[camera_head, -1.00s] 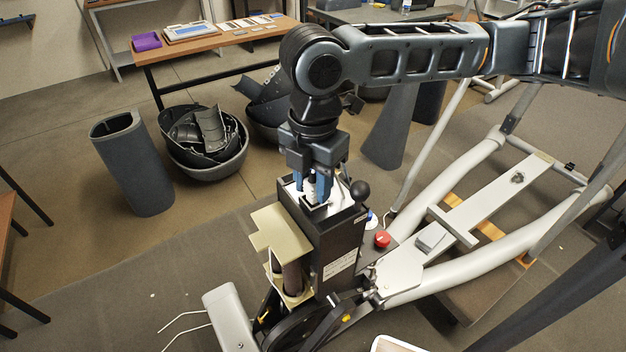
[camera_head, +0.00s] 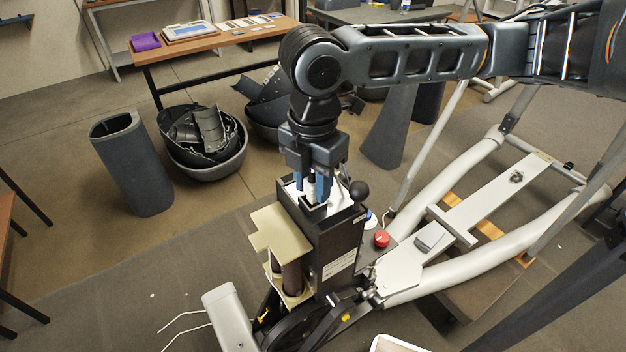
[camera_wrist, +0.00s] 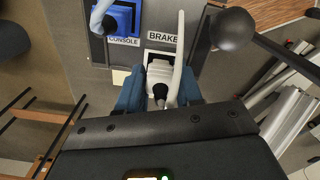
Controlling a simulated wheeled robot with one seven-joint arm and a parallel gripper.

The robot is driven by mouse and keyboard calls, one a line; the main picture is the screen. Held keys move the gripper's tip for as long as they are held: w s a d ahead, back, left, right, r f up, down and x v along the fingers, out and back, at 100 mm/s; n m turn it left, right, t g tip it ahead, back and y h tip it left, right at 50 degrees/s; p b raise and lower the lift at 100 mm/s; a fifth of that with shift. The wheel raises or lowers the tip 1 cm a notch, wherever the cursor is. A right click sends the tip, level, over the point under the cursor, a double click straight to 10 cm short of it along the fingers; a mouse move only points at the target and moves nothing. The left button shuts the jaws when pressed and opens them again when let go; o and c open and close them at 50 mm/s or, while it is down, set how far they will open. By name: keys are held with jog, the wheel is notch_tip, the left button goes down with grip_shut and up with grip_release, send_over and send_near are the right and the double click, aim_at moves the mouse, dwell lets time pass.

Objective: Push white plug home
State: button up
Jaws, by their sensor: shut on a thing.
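The white plug (camera_wrist: 160,76) is between the blue fingertips of my gripper (camera_wrist: 159,92) in the wrist view. My gripper is shut on it. The plug's far end is at a white-framed opening under the label BRAKE (camera_wrist: 163,38). How deep it sits there I cannot tell. A tall white curved piece (camera_wrist: 180,60) stands at the plug's right side. In the head view my gripper (camera_head: 314,190) points down onto the top of a dark box (camera_head: 335,235), and the plug is mostly hidden by the fingers.
A blue connector (camera_wrist: 122,18) sits beside the CONSOLE label (camera_wrist: 123,41), left of the plug. A black ball knob (camera_wrist: 232,29) on a rod stands close on the right. In the head view a red button (camera_head: 382,239) and pale frame tubes (camera_head: 440,270) lie to the right.

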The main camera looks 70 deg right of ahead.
jog(key=shift+f+b, duration=0.55)
jog(key=shift+f, duration=0.3)
dwell(1.5)
jog(key=o, duration=1.1)
jog(key=shift+s, duration=0.1)
jog(key=r, duration=0.8)
jog(key=shift+w+r, duration=0.2)
jog(key=shift+w, duration=0.05)
